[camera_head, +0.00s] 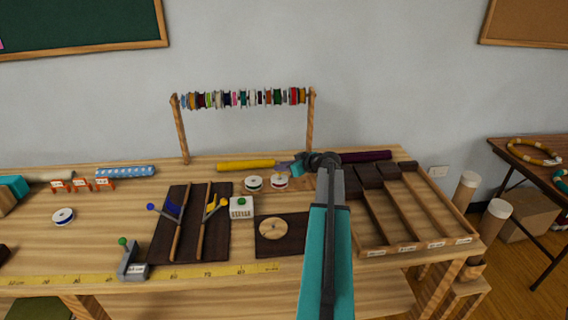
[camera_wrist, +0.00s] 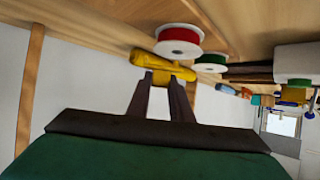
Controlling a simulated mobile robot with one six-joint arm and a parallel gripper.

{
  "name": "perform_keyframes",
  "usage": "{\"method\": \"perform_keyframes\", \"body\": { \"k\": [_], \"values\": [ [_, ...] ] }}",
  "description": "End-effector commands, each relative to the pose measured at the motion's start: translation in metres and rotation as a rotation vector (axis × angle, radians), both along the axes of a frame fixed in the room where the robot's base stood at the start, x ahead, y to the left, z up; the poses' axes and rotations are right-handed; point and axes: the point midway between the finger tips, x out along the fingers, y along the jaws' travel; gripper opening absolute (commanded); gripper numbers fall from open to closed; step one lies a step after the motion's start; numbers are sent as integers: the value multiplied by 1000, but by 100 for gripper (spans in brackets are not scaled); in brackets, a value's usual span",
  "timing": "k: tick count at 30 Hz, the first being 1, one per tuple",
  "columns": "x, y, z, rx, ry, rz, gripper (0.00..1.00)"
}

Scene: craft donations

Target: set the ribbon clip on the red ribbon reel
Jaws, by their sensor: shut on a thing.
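The red ribbon reel (camera_head: 280,182), a white spool with a red band, stands on the table just left of and below my gripper. It also shows at the top middle of the wrist view (camera_wrist: 179,45). My gripper (camera_head: 288,167) is shut on a small yellowish piece (camera_wrist: 160,77), which I take for the ribbon clip. In the wrist view it sits between the fingertips, just below and apart from the red reel. A longer yellow shape shows at the tips; I cannot tell how much of it is the clip. The clip is not clear in the head view.
A green reel (camera_head: 253,183) stands close left of the red one. A yellow roll (camera_head: 240,166) lies behind them. A rack of spools (camera_head: 312,125) rises at the back. A compartment tray (camera_head: 376,252) is at right, a dark board with a round disc (camera_head: 270,248) in front.

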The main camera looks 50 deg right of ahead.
Motion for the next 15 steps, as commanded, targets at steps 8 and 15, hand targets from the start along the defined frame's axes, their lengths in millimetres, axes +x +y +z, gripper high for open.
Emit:
{"method": "perform_keyframes", "body": {
  "k": [8,15],
  "values": [
    [0,0,-16,0,0,0,0],
    [0,-1,-21,0,0,0,0]
  ]
}}
